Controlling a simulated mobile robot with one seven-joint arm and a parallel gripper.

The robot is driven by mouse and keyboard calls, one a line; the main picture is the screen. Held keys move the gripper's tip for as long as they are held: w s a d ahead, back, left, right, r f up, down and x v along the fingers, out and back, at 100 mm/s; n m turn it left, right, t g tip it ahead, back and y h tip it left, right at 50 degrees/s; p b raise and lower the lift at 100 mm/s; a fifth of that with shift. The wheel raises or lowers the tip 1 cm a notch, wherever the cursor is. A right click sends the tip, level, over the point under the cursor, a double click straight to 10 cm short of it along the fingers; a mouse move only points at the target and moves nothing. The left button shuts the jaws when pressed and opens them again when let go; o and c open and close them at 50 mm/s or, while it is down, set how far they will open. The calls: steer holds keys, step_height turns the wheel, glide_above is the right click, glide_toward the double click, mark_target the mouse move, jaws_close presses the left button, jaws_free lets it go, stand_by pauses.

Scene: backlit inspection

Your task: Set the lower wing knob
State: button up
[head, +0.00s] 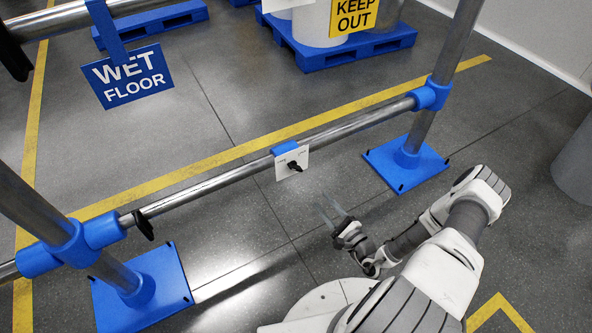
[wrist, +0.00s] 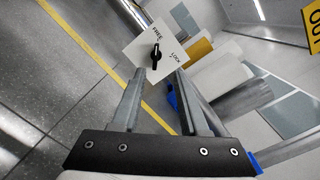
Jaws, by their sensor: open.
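The lower wing knob (head: 294,166) is black and sits on a white plate (head: 303,156) clipped to the lower metal rail. In the wrist view the knob (wrist: 155,58) shows on the plate (wrist: 138,48), with the words FREE and LOCK printed on it. There its wing stands nearly upright in the picture, with its upper end toward FREE. My gripper (head: 329,203) is open and empty, to the right of and below the plate in the head view. In the wrist view my fingers (wrist: 159,78) point at the plate, apart from the knob, with one on each side of it.
The lower rail (head: 345,125) runs between posts with blue feet (head: 405,180). A black lever-like part (head: 143,225) hangs on its left. A WET FLOOR sign (head: 128,78) hangs at upper left. Blue pallets (head: 335,55) stand behind. Floor before the plate is clear.

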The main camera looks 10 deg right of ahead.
mark_target(297, 170)
steer(key=shift+m+h, duration=0.5)
steer(key=shift+h, duration=0.1)
steer(key=shift+f+b+x, duration=0.3)
steer(key=shift+b+x, duration=0.55)
steer(key=shift+x, duration=2.05)
steer(key=shift+f+b+x, duration=0.3)
steer(key=shift+b+x, duration=0.5)
steer(key=shift+x, duration=2.1)
steer(key=shift+f+b+x, duration=0.35)
steer(key=shift+b+x, duration=0.5)
steer(key=shift+x, duration=2.05)
steer(key=shift+d, duration=0.15)
jaws_close()
